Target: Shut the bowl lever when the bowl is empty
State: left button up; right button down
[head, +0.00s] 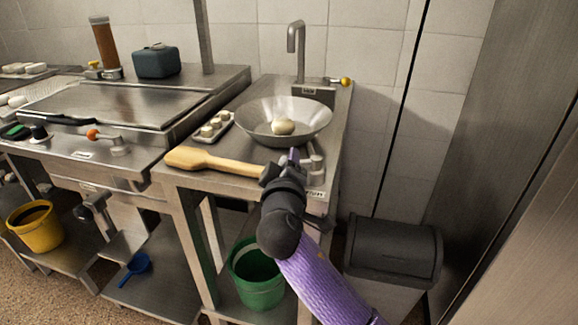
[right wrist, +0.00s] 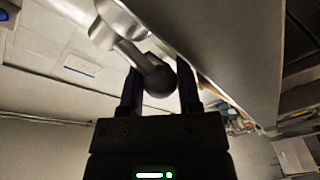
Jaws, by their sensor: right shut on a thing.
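The metal bowl (head: 252,124) is set into the counter below the tap. A pale round item (head: 283,127) lies in it, so the bowl is not empty. The bowl lever (head: 315,160) is at the counter's front right, just right of my right gripper's tips. In the right wrist view, the lever's metal rod (right wrist: 128,50) ends in a dark ball knob (right wrist: 160,83). My right gripper (head: 297,158) is shut on this knob, with one finger on each side. In the head view the gripper hides the knob. My left gripper is not in view.
A wooden paddle (head: 215,163) lies on the counter left of my right gripper. A small tray (head: 206,134) with pale pieces sits left of the bowl. A green bucket (head: 256,285) stands below, and a dark bin (head: 393,250) is at right.

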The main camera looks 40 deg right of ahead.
jog(key=shift+w+d+f+m+g+h, duration=0.1)
jog(key=shift+w+d+m+g+h, duration=0.15)
jog(key=shift+m+g+h, duration=0.55)
jog(key=shift+w+b, duration=0.1)
jog(key=shift+b, duration=0.2)
jog(key=shift+c, duration=1.6)
grip_release()
